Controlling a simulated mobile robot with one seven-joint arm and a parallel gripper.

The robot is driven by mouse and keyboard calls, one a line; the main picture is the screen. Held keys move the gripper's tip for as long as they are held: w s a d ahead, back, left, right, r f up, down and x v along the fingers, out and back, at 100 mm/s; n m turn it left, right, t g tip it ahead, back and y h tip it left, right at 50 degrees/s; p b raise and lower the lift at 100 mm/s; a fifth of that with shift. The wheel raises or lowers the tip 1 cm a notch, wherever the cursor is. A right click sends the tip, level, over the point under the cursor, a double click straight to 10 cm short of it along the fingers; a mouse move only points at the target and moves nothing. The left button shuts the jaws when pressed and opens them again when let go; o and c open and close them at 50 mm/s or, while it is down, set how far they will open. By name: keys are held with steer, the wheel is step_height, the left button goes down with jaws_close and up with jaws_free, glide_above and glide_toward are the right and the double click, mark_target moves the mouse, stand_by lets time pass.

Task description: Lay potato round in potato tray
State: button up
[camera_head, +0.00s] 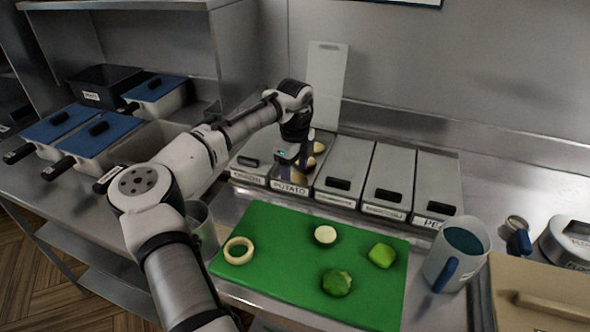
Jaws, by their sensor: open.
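The potato tray (289,187) is the metal bin with the POTATO label in the row behind the cutting board. It is uncovered, and pale potato rounds (319,148) show inside it. My gripper (299,173) points down over the front part of this tray, with its jaws open. My gripper and wrist hide part of the tray's inside. I cannot tell whether the fingertips touch a potato round.
Lidded bins (388,180) flank the tray. The green board (262,273) bears a pale ring (238,250), a pale-faced round slice (325,235) and green pieces (337,283). A jug (443,268) stands right. A white board (326,85) leans behind.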

steer(key=shift+s+a, duration=0.15)
steer(key=shift+s, duration=0.05)
